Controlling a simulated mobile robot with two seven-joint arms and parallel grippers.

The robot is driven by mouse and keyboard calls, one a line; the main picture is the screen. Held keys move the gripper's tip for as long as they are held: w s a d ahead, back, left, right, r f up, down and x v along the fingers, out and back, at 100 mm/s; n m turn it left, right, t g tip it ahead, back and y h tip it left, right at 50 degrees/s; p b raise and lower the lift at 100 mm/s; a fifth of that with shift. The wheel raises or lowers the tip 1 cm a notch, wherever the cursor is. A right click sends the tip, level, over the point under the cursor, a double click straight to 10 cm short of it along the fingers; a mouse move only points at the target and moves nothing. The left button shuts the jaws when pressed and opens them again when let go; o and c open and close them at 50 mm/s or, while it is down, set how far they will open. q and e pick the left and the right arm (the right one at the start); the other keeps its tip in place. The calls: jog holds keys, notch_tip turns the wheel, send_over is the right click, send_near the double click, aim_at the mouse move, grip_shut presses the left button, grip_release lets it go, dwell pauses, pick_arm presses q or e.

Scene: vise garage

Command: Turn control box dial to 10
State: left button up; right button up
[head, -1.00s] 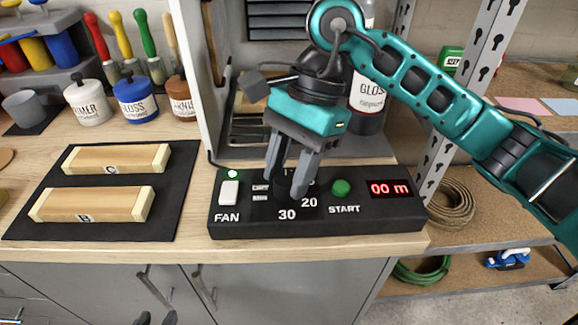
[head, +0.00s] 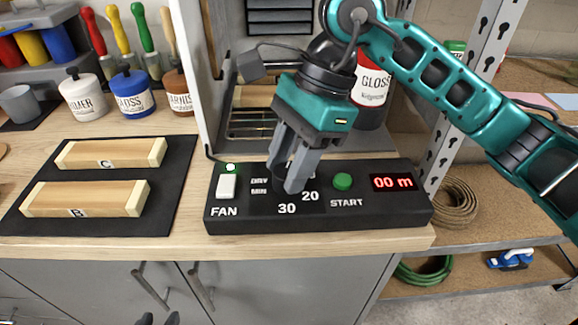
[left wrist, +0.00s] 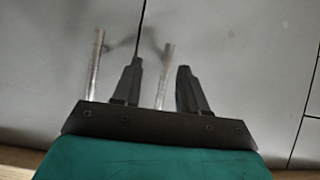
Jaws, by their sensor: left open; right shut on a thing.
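The black control box (head: 390,208) lies on the wooden bench in the head view. It has a white FAN switch (head: 227,186) with a lit green lamp above, a green START button (head: 343,181) and a red display (head: 392,183) reading "00 m". My right gripper (head: 287,182) points down, shut on the dial between the DRY MIN label and the 20 mark. The fingers hide most of the dial and its upper marks; 20 and 30 show. I cannot tell the dial's setting. My left gripper (left wrist: 157,88) is open and empty in front of the grey cabinet doors; its tips show at the head view's bottom edge.
Two wooden blocks (head: 110,153) lie on a black mat (head: 165,196) at left. Paint pots (head: 133,95) and brushes stand behind. A tall grey cabinet and a GLOSS can (head: 372,85) stand behind the box. Cabinet handles (left wrist: 95,65) are close to my left gripper.

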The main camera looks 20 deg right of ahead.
jog(key=shift+f+m+t+b, duration=0.15)
jog(key=shift+m+t+b, duration=0.35)
jog(key=shift+m, duration=0.4)
jog(key=m+t+b, duration=0.1)
jog(key=m+b, duration=0.1)
jog(key=m, duration=0.1)
jog(key=shift+s+m, duration=0.15)
jog(key=shift+m, duration=0.15)
jog(key=shift+m+t+b, duration=0.5)
jog(key=shift+m+b, duration=0.05)
jog(key=shift+m, duration=0.65)
jog(key=shift+m+h, duration=0.3)
jog(key=shift+s+r, duration=0.1)
jog(key=shift+r, duration=0.1)
jog(key=o, duration=1)
